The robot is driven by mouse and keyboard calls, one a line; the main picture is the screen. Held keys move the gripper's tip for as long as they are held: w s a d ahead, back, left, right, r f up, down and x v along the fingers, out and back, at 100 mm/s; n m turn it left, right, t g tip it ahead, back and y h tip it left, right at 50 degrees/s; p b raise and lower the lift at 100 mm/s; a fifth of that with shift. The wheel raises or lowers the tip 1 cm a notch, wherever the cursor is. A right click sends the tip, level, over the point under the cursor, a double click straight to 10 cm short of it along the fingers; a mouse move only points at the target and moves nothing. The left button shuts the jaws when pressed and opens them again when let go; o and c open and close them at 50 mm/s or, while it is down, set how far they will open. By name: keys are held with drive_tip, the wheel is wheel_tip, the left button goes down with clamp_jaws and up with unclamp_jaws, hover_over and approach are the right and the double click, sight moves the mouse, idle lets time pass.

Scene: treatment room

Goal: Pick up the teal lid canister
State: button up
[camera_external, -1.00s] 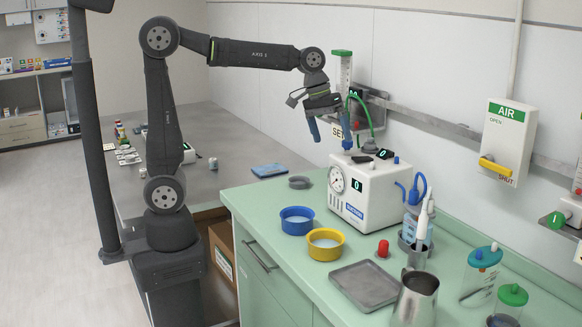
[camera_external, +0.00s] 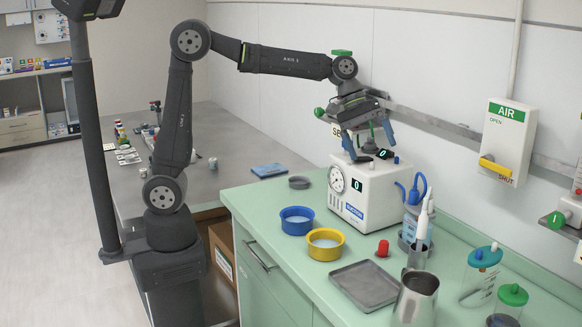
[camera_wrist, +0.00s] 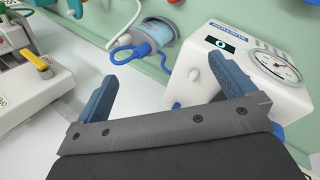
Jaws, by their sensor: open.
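The teal lid canister (camera_external: 479,283) stands upright on the green counter at the right in the external view, with a clear body and a blue-teal lid. My gripper (camera_external: 368,146) is open and empty above the white gauge machine, well to the left of the canister and higher up. In the wrist view my gripper (camera_wrist: 163,78) shows its two blue fingers spread apart with nothing between them. A teal shape at the upper left edge of the wrist view may be the canister's lid; I cannot be sure.
The white gauge machine (camera_external: 366,197) stands below my gripper. A handpiece holder (camera_external: 410,236), metal jug (camera_external: 416,300), grey tray (camera_external: 366,286) and red-topped item (camera_external: 383,249) lie between it and the canister. A green-lidded jar (camera_external: 512,297) stands close by. The air box (camera_external: 504,142) juts from the wall.

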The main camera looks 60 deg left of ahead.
drive_tip(key=w+d+f+n+g+h, duration=0.1)
drive_tip(key=w+d+n+h, duration=0.15)
drive_tip(key=d, duration=0.75)
drive_tip(key=w+d+f+n+h, duration=0.2)
drive_tip(key=d+n, duration=0.1)
drive_tip(key=d, duration=0.7)
drive_tip(key=n+h, duration=0.3)
drive_tip(key=n, duration=0.4)
hover_over(489, 256)
drive_tip(key=a, duration=0.4)
drive_tip(key=shift+g, duration=0.3)
drive_tip(key=f, duration=0.4)
drive_tip(key=shift+d+f, duration=0.1)
drive_tip(key=shift+d, duration=0.15)
wheel_tip(489, 256, down, 3)
drive_tip(key=shift+r, duration=0.2)
wheel_tip(489, 256, down, 4)
drive_tip(key=shift+f, duration=0.2)
drive_tip(key=shift+x, duration=1.1)
drive_tip(key=shift+d, duration=0.35)
